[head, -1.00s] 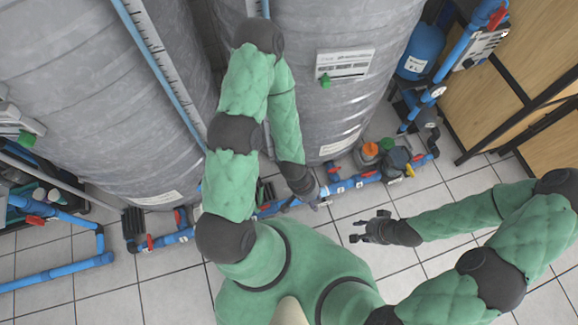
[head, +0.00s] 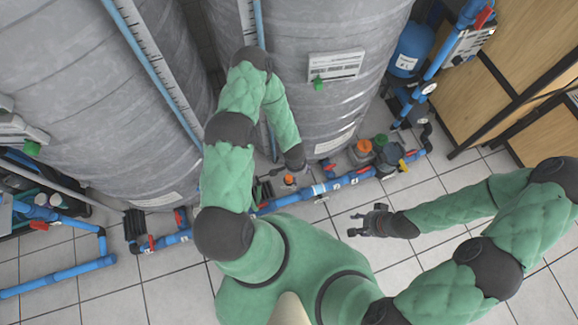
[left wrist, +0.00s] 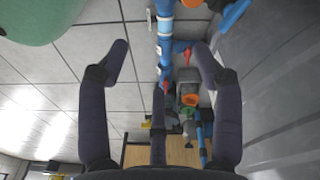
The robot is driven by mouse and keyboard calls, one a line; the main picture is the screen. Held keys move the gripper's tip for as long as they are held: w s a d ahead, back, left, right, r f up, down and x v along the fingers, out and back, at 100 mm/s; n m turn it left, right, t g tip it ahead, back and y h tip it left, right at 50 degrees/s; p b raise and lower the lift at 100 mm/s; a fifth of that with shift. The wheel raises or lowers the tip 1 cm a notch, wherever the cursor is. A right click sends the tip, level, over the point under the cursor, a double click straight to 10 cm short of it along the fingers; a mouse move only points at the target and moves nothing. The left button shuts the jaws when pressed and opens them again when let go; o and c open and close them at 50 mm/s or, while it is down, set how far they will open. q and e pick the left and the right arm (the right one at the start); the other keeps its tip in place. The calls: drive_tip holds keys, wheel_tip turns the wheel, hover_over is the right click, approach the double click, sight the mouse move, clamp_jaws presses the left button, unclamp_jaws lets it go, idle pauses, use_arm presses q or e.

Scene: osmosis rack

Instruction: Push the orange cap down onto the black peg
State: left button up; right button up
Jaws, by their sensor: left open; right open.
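Two orange tops show in the head view, and I cannot tell which is the task's cap. One orange top (head: 289,180) is just below my left wrist, beside the blue pipe. The other orange top (head: 364,146) sits on a grey body further right, next to a green part. In the left wrist view one orange part (left wrist: 190,100) lies ahead and another (left wrist: 192,3) is at the top edge. No black peg can be made out. My left gripper (left wrist: 160,60) is open and empty, with its fingers spread. My right gripper (head: 364,222) is open and empty over the floor.
Large grey tanks (head: 330,100) stand behind the blue pipe (head: 325,187), close to my left arm. Red-handled valves and black fittings line the pipe. A wooden cabinet (head: 500,85) stands at the right. The tiled floor (head: 420,190) in front is clear.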

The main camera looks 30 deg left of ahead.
sight(289, 177)
use_arm(q)
drive_tip(key=w+a+f+m+p, duration=0.1)
drive_tip(key=a+f+m, duration=0.1)
drive_tip(key=a+f, duration=0.2)
drive_tip(key=shift+w+a+f+m+g+y+p, duration=0.3)
drive_tip(key=shift+w+f+m+y, duration=0.05)
drive_tip(key=shift+w+m+y, duration=0.05)
drive_tip(key=shift+f, duration=0.1)
wheel_tip(289, 177, down, 6)
drive_tip(key=shift+r+b, duration=0.25)
drive_tip(key=shift+b, duration=0.95)
drive_tip(key=shift+r, duration=0.1)
drive_tip(key=shift+s+a+f+b, duration=0.15)
drive_tip(key=shift+f+b, duration=0.55)
drive_tip(key=shift+f, duration=0.65)
drive_tip(key=shift+a+f+b, duration=0.1)
drive_tip(key=shift+f+b, duration=0.55)
drive_tip(key=shift+f, duration=0.7)
drive_tip(key=shift+r, duration=0.1)
